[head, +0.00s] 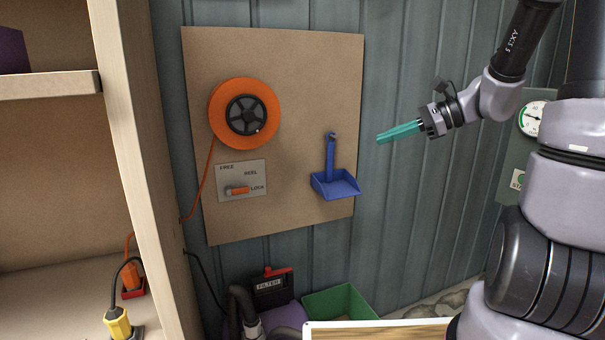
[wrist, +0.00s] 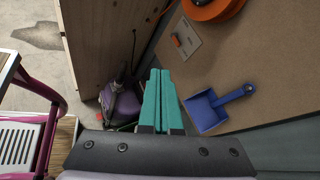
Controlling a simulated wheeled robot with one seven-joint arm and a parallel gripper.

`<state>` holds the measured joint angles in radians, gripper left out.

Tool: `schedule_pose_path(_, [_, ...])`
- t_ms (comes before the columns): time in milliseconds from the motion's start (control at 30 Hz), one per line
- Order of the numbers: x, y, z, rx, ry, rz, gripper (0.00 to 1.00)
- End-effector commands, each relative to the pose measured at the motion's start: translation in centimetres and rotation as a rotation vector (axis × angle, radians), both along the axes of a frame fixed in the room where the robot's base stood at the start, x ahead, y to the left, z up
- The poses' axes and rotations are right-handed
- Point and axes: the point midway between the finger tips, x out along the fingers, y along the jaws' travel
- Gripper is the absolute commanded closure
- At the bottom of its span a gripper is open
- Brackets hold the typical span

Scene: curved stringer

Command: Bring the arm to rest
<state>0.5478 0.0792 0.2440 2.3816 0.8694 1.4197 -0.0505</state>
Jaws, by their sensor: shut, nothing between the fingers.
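My gripper (head: 398,132) has teal fingers and is shut and empty. In the head view it is in the air in front of the grey wall, right of the brown board, pointing left. In the wrist view the two fingers (wrist: 159,98) lie side by side, with nothing held. My arm comes in from the right of the head view, and its upper part leaves the top of the picture.
The board (head: 290,60) carries an orange reel (head: 225,105), a lever plate (head: 240,192) and a hanging blue dustpan (head: 336,184), the thing nearest my gripper. Wooden shelving (head: 125,130) stands left. Below are a green bin (head: 345,300) and a filter unit (head: 270,290).

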Motion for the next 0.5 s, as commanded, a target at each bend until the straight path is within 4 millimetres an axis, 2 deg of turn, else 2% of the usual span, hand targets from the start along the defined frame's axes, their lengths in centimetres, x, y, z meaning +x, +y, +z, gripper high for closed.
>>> schedule_pose_path(33, [-1.8, 0.9, 0.5, -0.105, -0.052, 0.071, 1.0])
schedule_pose_path(167, [-6.0, 1.4, 0.9, -0.374, -0.18, 0.237, 1.0])
schedule_pose_path(300, [-9.5, 0.5, 1.9, -0.653, -0.349, 0.386, 1.0])
schedule_pose_path(500, [-12.9, -2.1, 4.7, -1.005, -0.618, 0.537, 1.0])
